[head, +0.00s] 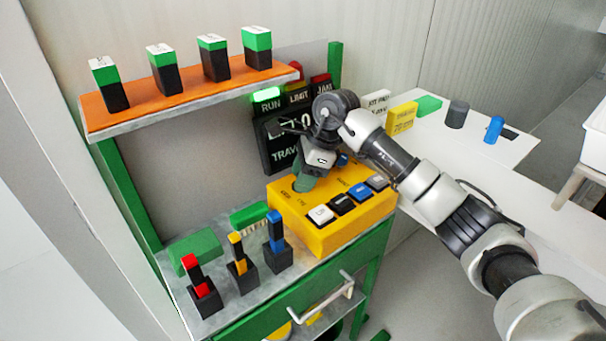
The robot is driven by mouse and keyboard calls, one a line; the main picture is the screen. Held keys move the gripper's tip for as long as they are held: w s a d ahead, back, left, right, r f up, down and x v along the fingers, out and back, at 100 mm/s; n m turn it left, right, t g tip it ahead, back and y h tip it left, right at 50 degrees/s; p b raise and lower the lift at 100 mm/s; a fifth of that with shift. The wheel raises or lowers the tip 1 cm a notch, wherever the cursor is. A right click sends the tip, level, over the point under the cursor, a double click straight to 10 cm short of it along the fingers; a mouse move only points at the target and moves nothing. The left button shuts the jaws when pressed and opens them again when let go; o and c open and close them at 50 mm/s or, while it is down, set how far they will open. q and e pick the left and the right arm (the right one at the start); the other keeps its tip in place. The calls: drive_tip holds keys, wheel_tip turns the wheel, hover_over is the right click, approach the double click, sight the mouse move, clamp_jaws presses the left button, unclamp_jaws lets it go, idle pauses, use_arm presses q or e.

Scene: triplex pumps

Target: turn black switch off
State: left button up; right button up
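A yellow control box (330,236) stands on the counter. A row of square switches runs along its front: white (321,214), black (343,203), blue (361,191) and grey (377,182). The black switch is in plain view, with nothing touching it. I cannot tell its on or off position. My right gripper (303,172) reaches down over the back left of the box, behind the switch row and apart from the black switch. A dark green part (303,183) shows below it. Its fingers are too small and hidden to tell open from shut. My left gripper is out of view.
Red (196,279), yellow (239,260) and blue (276,239) levers on black bases stand left of the box. A shelf (190,94) with several green-black blocks is above. Behind my arm, a panel (277,146) has a lit green RUN lamp (266,94).

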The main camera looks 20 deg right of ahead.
drive_tip(key=shift+m, duration=0.4)
drive_tip(key=shift+m+t+b, duration=0.35)
drive_tip(key=shift+m+t, duration=0.05)
drive_tip(key=shift+m, duration=0.2)
drive_tip(key=m+t+b, duration=0.1)
drive_tip(key=m, duration=0.2)
drive_tip(key=shift+s+h, duration=0.15)
drive_tip(key=shift+h, duration=0.25)
drive_tip(key=m+t+h+b, duration=0.1)
drive_tip(key=m, duration=0.2)
drive_tip(key=m+h+b, duration=0.1)
drive_tip(key=m, duration=0.2)
drive_tip(key=shift+s+a+m+t, duration=0.1)
drive_tip(key=shift+a+m+t, duration=0.1)
drive_tip(key=shift+m+t, duration=0.2)
drive_tip(key=shift+r, duration=0.1)
drive_tip(key=o, duration=0.6)
drive_tip(key=shift+o, duration=0.2)
drive_tip(key=a+b+v, duration=0.1)
drive_tip(key=v, duration=0.6)
drive_tip(key=shift+d+r, duration=0.25)
drive_tip(key=shift+d, duration=0.2)
